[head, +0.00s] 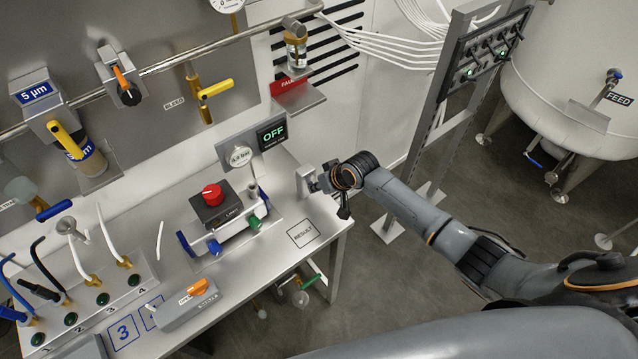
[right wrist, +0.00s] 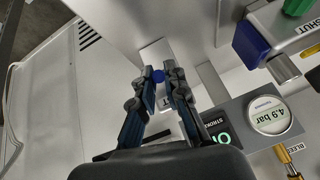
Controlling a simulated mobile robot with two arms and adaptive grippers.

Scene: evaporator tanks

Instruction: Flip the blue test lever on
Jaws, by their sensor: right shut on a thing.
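My right gripper (head: 322,180) is at the right end of the metal bench, against a small pale housing (head: 304,182). In the right wrist view my right gripper (right wrist: 161,76) has its fingertips closed on a small round blue tip, the blue test lever (right wrist: 158,76), in front of the pale housing (right wrist: 153,54). The rest of the lever is hidden by the fingers. In the head view the gripper covers the lever. A display (head: 271,132) behind the bench reads OFF. My left gripper is not in view.
A gauge (head: 241,156) stands beside the display and reads 4.9 bar in the right wrist view (right wrist: 268,115). A red button box (head: 212,205) and a valve block with blue and green ends stand left of the gripper. The RESULT square (head: 303,234) is bare.

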